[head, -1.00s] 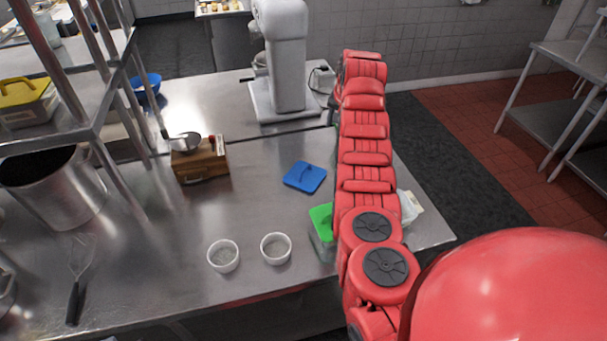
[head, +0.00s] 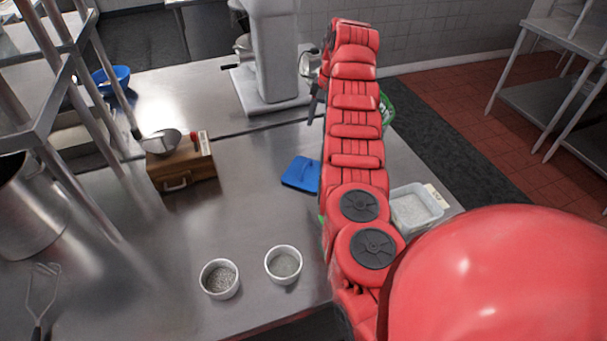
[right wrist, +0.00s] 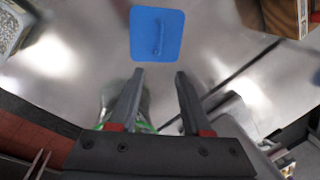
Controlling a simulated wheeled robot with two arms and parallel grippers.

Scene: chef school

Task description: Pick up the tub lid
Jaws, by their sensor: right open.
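The tub lid looks to be the flat blue square lid (head: 300,174) with a raised handle. It lies on the steel counter, its right edge close to or partly behind my right arm in the head view. In the right wrist view the lid (right wrist: 150,34) shows whole, just beyond the fingertips. My right gripper (right wrist: 160,73) is open, with nothing between its fingertips, and apart from the lid. In the head view the arm hides most of this gripper. My left gripper is not in view.
A clear tub (head: 416,209) stands right of my arm. Two white bowls (head: 219,279) (head: 284,265), a wooden box (head: 181,168) and a mixer (head: 275,60) stand on the counter (head: 110,180). Counter left of the lid is clear.

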